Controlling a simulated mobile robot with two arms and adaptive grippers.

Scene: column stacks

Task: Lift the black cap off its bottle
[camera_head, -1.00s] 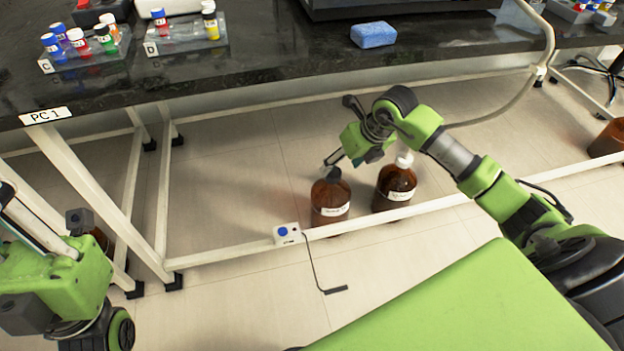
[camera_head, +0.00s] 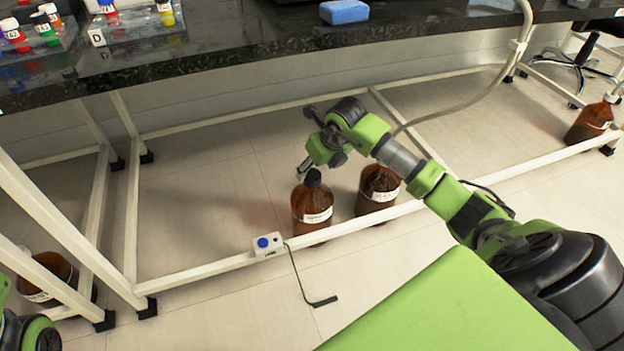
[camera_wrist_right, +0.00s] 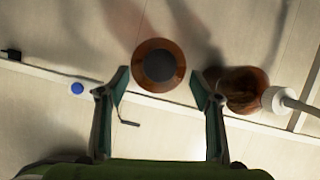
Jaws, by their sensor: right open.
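The brown bottle (camera_head: 311,208) with a white label stands upright on the floor under the bench, its black cap (camera_head: 313,177) on top. In the right wrist view the cap (camera_wrist_right: 160,65) is a dark disc centred on the round brown bottle (camera_wrist_right: 143,82). My right gripper (camera_wrist_right: 160,76) is open, its two fingers apart to the left and right of the cap and not visibly touching it. In the head view the right gripper (camera_head: 304,169) is at the cap, partly small and dark. Only a piece of my left arm shows at the lower left; its gripper is out of view.
A second brown bottle (camera_head: 377,190) stands close on the right; it also shows in the wrist view (camera_wrist_right: 240,82) with a white top. A white frame bar (camera_head: 215,267) with a blue-button box (camera_head: 268,244) runs in front. Other brown bottles (camera_head: 590,122) stand farther away.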

